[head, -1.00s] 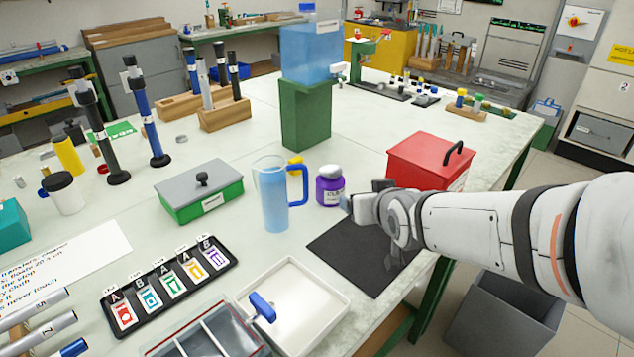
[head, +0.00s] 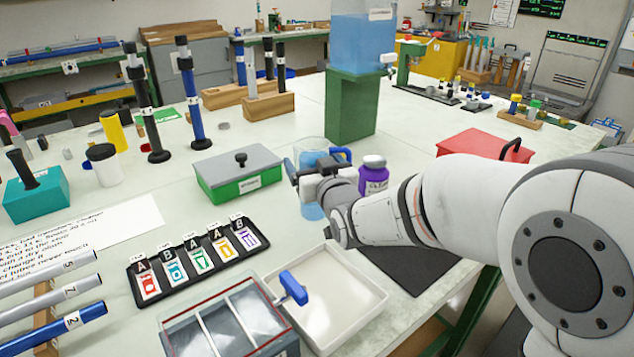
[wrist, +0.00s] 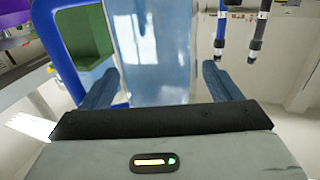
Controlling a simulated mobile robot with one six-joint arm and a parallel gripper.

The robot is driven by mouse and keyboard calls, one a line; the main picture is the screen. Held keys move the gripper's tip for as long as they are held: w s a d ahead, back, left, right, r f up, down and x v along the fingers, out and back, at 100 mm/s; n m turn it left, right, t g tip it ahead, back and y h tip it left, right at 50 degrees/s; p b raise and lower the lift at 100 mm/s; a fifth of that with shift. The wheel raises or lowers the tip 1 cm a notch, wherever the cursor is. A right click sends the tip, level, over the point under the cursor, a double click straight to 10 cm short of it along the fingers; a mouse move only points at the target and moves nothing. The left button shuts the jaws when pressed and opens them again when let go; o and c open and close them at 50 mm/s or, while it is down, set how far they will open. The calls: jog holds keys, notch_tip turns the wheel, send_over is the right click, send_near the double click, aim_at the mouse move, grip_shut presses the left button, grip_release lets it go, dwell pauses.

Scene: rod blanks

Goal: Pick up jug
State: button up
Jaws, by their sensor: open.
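The jug (head: 313,211) is clear blue with a dark blue handle (head: 341,155) and stands upright on the pale table. My gripper (head: 293,171) is at the jug and covers much of its middle in the head view. In the wrist view, my gripper (wrist: 158,72) is open, with one blue-grey finger on each side of the jug's body (wrist: 150,45). The handle (wrist: 48,70) is at the left, outside the left finger. Small gaps seem to show beside the jug; I cannot tell whether either finger touches it.
A purple jar (head: 374,182) stands close to the right of the jug. A green box with a grey lid (head: 238,165) is to its left. A white tray (head: 372,308) and a card rack (head: 136,288) lie in front. A blue tank on a green stand (head: 350,108) is behind.

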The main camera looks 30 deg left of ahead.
jog(key=shift+x, duration=1.1)
jog(key=c, duration=1.4)
